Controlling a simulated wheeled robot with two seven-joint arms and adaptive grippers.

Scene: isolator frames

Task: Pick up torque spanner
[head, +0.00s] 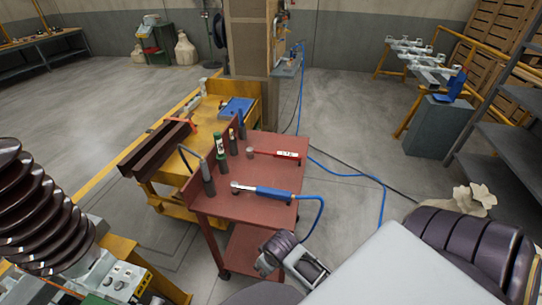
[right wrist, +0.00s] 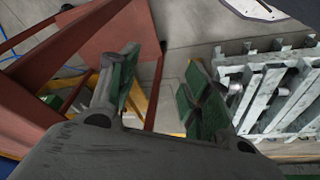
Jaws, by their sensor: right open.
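A red spanner-like tool with a white label (head: 275,154) lies across the far part of the red cart top. A blue-handled tool with a metal head (head: 262,191) lies nearer, with a blue hose at its right end. I cannot tell for certain which is the torque spanner. My right gripper (head: 268,265) is low beside the cart's near right side, apart from both tools. In the right wrist view my right gripper (right wrist: 160,98) is open, with green pads and nothing between them. My left gripper is not in view.
The red cart (head: 230,207) also carries upright bottles and tools at its left. A yellow cart (head: 168,165) with brown beams stands behind it. A ribbed brown isolator (head: 35,215) is at left. Silver frame parts (right wrist: 275,90) lie right of my right gripper. A blue hose crosses the floor.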

